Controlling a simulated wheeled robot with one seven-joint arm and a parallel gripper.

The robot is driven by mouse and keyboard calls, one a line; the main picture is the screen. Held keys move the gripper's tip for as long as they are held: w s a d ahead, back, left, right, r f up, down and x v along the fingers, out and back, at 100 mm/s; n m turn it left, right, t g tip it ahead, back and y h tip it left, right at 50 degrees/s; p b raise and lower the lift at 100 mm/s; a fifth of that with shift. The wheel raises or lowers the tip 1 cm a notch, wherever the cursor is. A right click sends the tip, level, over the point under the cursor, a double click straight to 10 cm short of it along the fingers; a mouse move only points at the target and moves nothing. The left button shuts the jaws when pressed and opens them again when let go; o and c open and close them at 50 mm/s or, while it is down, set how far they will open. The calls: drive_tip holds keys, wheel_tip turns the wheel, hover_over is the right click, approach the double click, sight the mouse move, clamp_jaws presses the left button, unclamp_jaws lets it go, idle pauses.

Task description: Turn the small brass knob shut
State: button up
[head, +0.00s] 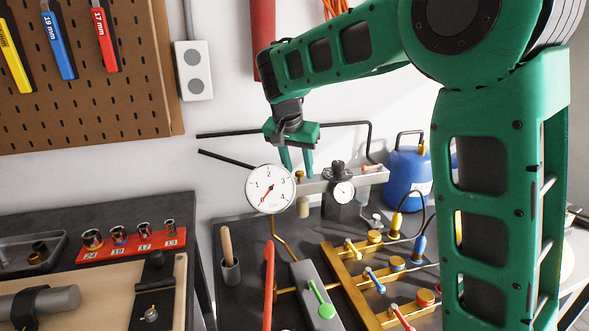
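A small brass knob (300,175) sits at the left end of a grey metal bar (322,184), just right of the round pressure gauge (270,188). My gripper (297,172) points down above and around that spot, its two green fingers apart with wall showing between them. The knob appears between or just behind the fingertips; I cannot tell whether they touch it. The gauge hides part of the bar's left end. Larger brass knobs (375,237) sit on a brass manifold (347,278) lower right; which knob the task means is not certain.
A black regulator with a small dial (343,190) stands right of the gripper. A blue gas bottle (407,172) is behind it. A green-handled lever (320,299), red handle (268,285) and tool cup (230,270) are in front. Dark pipes (340,124) run along the wall.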

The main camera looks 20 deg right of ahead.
clamp_jaws()
drive_tip(key=shift+a, duration=0.2)
drive_tip(key=shift+d, duration=0.1)
